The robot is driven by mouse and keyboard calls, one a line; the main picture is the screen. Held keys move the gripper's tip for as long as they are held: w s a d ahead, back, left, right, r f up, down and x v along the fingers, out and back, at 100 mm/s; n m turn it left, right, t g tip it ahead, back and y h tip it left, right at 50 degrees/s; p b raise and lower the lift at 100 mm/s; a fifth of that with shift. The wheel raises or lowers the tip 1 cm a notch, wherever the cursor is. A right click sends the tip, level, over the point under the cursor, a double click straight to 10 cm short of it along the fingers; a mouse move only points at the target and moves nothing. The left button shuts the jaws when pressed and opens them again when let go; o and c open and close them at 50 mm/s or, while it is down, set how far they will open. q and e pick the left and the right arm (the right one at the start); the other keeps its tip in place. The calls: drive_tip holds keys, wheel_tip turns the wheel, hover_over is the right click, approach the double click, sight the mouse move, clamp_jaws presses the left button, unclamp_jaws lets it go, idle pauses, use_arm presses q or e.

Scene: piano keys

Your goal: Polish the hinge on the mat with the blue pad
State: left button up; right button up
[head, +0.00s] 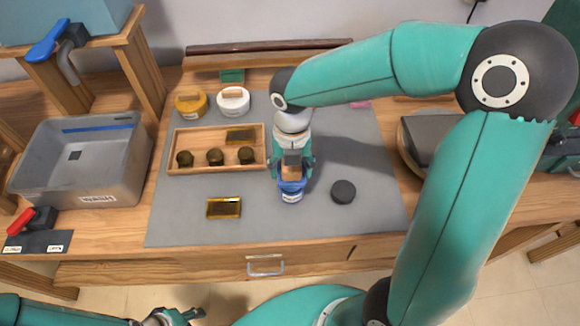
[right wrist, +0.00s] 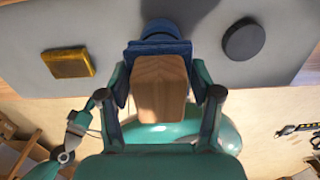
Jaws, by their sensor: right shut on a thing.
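A shiny brass-coloured plate, which looks like the hinge (head: 223,208), lies on the grey mat (head: 180,225), left of my right gripper. It also shows in the right wrist view (right wrist: 68,63). My right gripper (head: 292,172) is shut on the wooden handle (right wrist: 160,88) of the blue pad (right wrist: 160,48). A round blue tin with a white label (head: 291,197) is directly below the pad; I cannot tell whether they touch. My left gripper (head: 182,317) is at the bottom edge of the head view, partly cut off, away from the mat.
A wooden tray (head: 172,150) holds several dark knobs and another brass-coloured plate. A black disc (head: 343,191) lies right of the blue tin. A grey bin (head: 75,165) stands left. The mat's front left is clear.

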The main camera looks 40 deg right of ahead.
drive_tip(key=shift+f, duration=0.4)
drive_tip(key=shift+f, duration=0.1)
idle(1.2)
wheel_tip(320, 180, up, 7)
drive_tip(key=p, duration=0.6)
idle(1.0)
